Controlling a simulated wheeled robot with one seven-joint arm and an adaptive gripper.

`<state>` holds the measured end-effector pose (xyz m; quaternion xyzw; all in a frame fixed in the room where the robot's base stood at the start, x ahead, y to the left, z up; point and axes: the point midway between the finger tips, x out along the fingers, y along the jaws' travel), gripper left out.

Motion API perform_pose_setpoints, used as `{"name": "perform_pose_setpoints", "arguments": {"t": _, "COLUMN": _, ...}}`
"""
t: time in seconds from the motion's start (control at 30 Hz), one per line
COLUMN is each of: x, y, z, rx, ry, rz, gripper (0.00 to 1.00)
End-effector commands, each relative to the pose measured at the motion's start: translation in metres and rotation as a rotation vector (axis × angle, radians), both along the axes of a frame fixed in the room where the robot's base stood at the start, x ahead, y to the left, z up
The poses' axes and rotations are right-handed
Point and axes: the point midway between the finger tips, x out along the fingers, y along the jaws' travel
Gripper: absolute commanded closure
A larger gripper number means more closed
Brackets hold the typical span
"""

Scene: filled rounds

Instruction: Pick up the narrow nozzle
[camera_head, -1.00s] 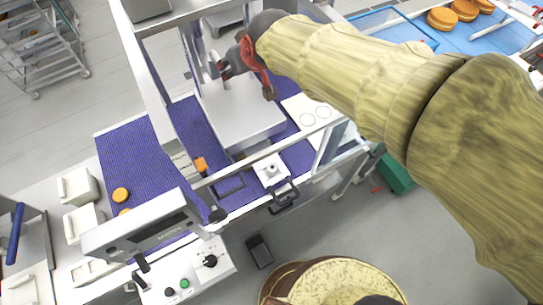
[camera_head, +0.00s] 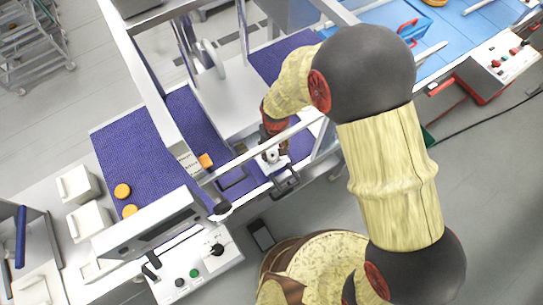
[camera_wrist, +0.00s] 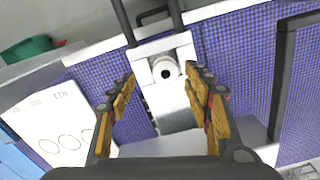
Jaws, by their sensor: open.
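What looks like the narrow nozzle (camera_wrist: 165,67) is a small pale ring with a dark hole, seen end-on in the wrist view. In the head view, the block (camera_head: 276,162) is partly covered by my arm's end. My gripper (camera_wrist: 160,77) is open, with its orange-padded fingers on either side of the block in the picture. The nozzle appears between and just past the fingertips, and I see no contact. In the head view, my gripper (camera_head: 271,146) is above the block, its fingers hard to make out.
A black handle (camera_head: 287,184) stands in front of the block. A white rail (camera_head: 255,150) of the machine frame passes close to my gripper. A white card with circles (camera_wrist: 50,128) lies to the left in the wrist view. Orange rounds (camera_head: 123,191) lie on the purple belt (camera_head: 125,155).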

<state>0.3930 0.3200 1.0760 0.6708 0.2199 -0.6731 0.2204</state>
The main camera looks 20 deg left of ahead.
Motion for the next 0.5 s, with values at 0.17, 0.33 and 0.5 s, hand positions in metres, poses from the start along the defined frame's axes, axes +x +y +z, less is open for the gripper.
{"name": "perform_pose_setpoints", "arguments": {"t": 0.17, "x": -0.004, "y": 0.004, "z": -0.018, "rx": -0.001, "ry": 0.002, "rz": 0.002, "gripper": 0.5}}
{"name": "perform_pose_setpoints", "arguments": {"t": 0.33, "x": -0.005, "y": 0.006, "z": -0.04, "rx": -0.001, "ry": 0.001, "rz": 0.001, "gripper": 0.5}}
{"name": "perform_pose_setpoints", "arguments": {"t": 0.5, "x": -0.005, "y": 0.006, "z": -0.05, "rx": 0.001, "ry": -0.002, "rz": 0.001, "gripper": 0.5}}
